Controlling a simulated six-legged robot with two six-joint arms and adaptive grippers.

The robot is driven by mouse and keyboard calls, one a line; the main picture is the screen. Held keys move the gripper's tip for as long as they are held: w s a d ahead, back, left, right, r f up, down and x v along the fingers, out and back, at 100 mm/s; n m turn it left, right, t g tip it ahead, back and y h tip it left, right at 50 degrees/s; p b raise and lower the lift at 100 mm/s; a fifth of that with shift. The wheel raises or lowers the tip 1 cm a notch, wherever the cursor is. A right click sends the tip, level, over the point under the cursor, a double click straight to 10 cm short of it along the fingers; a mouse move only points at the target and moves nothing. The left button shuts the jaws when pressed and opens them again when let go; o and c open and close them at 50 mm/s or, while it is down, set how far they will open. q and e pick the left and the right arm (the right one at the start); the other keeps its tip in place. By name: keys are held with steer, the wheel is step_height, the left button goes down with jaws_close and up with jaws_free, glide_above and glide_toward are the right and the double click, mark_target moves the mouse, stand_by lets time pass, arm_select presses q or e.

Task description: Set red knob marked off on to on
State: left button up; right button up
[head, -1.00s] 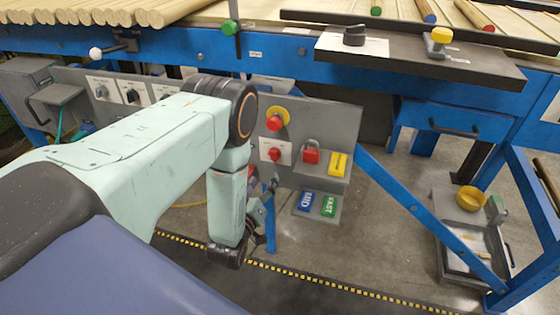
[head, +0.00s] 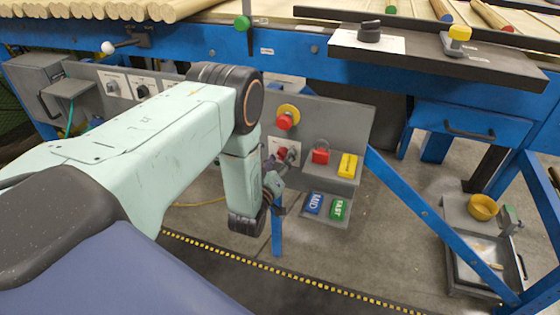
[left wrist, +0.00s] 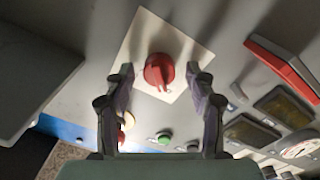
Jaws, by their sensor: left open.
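The red knob (left wrist: 158,72) sits on a white label plate (left wrist: 188,50) on a grey panel. In the left wrist view it shows between my left gripper's fingertips, with its pointer toward the lower part of the picture. I cannot read the label's marks. In the head view, my left gripper (head: 281,164) is at the panel in front of the red knob and partly covers it. Its two fingers are open, one on each side of the knob in the wrist view, with gaps visible between them and it. My right gripper is not in view.
Near the knob are a red button on a yellow base (head: 287,119), a red padlock-like part (head: 321,152) and a yellow block (head: 347,166). Blue (head: 314,203) and green (head: 339,209) blocks sit on a lower shelf. A blue brace (head: 425,213) runs down to the right.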

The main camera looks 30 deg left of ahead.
arm_select(q)
steer(key=c, duration=1.2)
steer(key=shift+o, duration=0.2)
steer(key=shift+m, duration=0.4)
steer(key=m+p, duration=0.1)
steer(key=m, duration=0.3)
steer(key=shift+p, duration=0.35)
steer(key=m+p, duration=0.1)
steer(key=m, duration=0.3)
steer(key=m+p, duration=0.1)
steer(key=m, duration=0.3)
steer(key=shift+m, duration=0.4)
steer(key=m+p, duration=0.1)
steer(key=m, duration=0.3)
steer(key=shift+m, duration=0.3)
